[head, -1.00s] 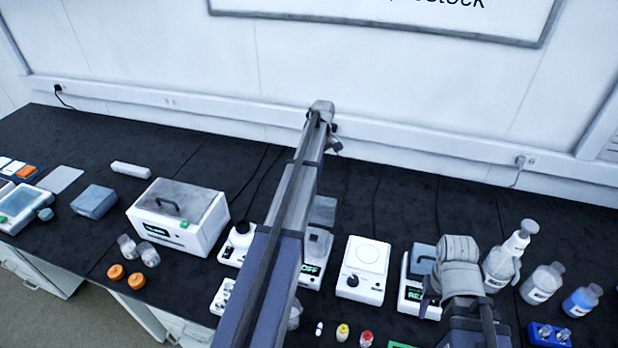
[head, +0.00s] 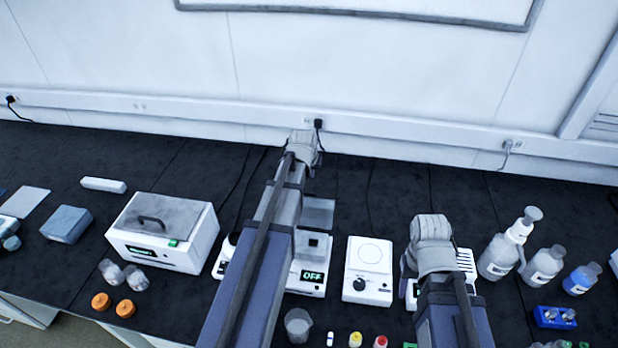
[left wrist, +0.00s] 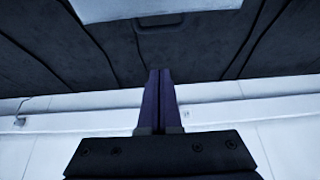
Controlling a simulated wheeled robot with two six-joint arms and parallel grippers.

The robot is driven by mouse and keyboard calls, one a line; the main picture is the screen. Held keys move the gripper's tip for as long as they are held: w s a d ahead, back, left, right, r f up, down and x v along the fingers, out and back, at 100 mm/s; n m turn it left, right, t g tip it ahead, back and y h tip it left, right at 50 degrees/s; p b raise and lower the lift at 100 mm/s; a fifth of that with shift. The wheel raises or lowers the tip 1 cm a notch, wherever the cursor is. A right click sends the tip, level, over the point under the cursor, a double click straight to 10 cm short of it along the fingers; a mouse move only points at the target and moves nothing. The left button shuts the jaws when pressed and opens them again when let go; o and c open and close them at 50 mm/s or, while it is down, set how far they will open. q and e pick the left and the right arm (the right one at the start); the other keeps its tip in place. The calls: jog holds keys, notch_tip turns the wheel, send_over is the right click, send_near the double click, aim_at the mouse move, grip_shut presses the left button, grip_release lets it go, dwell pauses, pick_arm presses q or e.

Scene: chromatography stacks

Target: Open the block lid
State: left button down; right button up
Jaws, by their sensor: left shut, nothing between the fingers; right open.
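A white block unit (head: 306,283) with a green "OFF" display stands at bench centre, partly behind my left arm. A grey square panel (head: 318,213), seemingly its lid, shows at its back; its exact tilt is unclear. Another white unit (head: 466,264) stands to the right, mostly covered by my right arm; its top is hidden. My left gripper (left wrist: 160,72) is shut and empty, fingers together, in the left wrist view. A pale surface with a dark handle (left wrist: 160,20) shows beyond it. My right gripper (head: 428,266) is over the right unit, open, its fingertips hidden.
A white box (head: 162,258) with a handled grey lid stands left. A round-plate unit (head: 368,287) sits between my arms. Bottles (head: 500,256) and a blue rack (head: 555,316) stand right. A beaker (head: 298,325) and small vials (head: 380,341) are in front.

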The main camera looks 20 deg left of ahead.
aim_at(309, 193)
pick_arm(q)
notch_tip(309, 193, down, 7)
jog(key=b, duration=0.6)
jog(key=shift+f+b, duration=0.15)
jog(key=shift+b, duration=0.2)
jog(key=shift+s+d+r+p, duration=0.25)
jog(key=shift+s+r+p, duration=0.55)
jog(key=shift+s, duration=0.25)
jog(key=shift+f, duration=0.1)
jog(key=shift+w, duration=0.15)
